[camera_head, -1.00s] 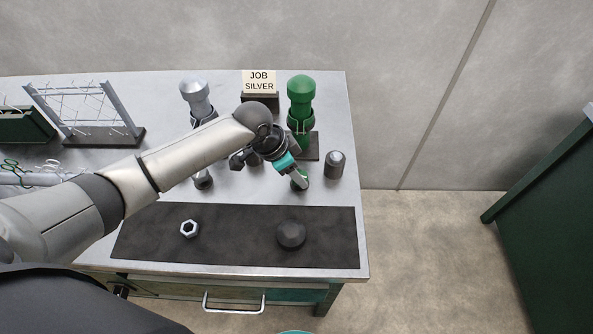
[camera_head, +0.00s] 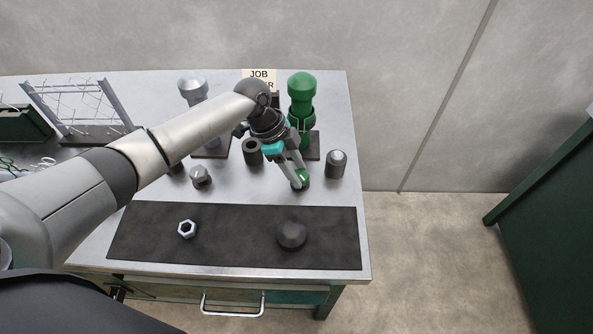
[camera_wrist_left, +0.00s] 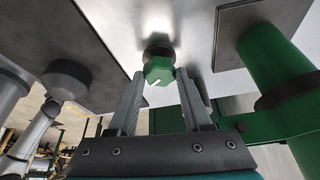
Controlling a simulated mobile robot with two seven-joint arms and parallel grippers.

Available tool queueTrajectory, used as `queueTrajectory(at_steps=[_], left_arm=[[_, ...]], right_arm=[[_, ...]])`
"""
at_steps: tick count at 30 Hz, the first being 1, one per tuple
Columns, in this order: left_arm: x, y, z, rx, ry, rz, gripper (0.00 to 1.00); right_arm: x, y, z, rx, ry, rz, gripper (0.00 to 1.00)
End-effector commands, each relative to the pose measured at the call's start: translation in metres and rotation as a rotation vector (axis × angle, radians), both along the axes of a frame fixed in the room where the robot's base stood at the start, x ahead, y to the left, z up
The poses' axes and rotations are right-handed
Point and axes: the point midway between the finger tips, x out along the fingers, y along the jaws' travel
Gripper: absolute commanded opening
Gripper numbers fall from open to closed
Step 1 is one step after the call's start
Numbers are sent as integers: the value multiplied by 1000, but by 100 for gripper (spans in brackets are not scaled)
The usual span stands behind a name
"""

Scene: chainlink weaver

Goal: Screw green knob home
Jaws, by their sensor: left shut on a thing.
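The green knob (camera_wrist_left: 158,68) is a hexagonal green piece with a white mark, seated against a dark round base on the table. In the head view the green knob (camera_head: 303,175) shows only partly between the fingers. My left gripper (camera_head: 300,182) reaches down over it from the upper left and is shut on it. In the left wrist view the two fingers of my left gripper (camera_wrist_left: 158,75) stand on either side of the knob. Whether the knob sits fully down on its base cannot be told. My right gripper is not in view.
A tall green post tool (camera_head: 302,88) stands behind my gripper and a silver one (camera_head: 192,85) left of it. A dark capped cylinder (camera_head: 336,164) stands close to the right. A dark mat (camera_head: 240,245) in front holds a hex nut (camera_head: 187,229) and a dark dome (camera_head: 291,235).

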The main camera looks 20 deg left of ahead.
Motion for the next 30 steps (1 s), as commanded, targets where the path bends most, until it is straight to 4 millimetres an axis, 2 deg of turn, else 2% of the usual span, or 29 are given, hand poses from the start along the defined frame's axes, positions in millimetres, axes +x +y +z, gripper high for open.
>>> queueTrajectory(at_steps=[17, 18, 26, 30], left_arm=[[0, 0, 0, 1, 0, -45, 0], [0, 0, 0, 1, 0, -45, 50], [0, 0, 0, 1, 0, -44, 79], [0, 0, 0, 0, 0, -44, 79]], right_arm=[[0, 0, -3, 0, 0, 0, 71], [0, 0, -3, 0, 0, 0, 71], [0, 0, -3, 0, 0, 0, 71], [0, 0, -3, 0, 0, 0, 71]])
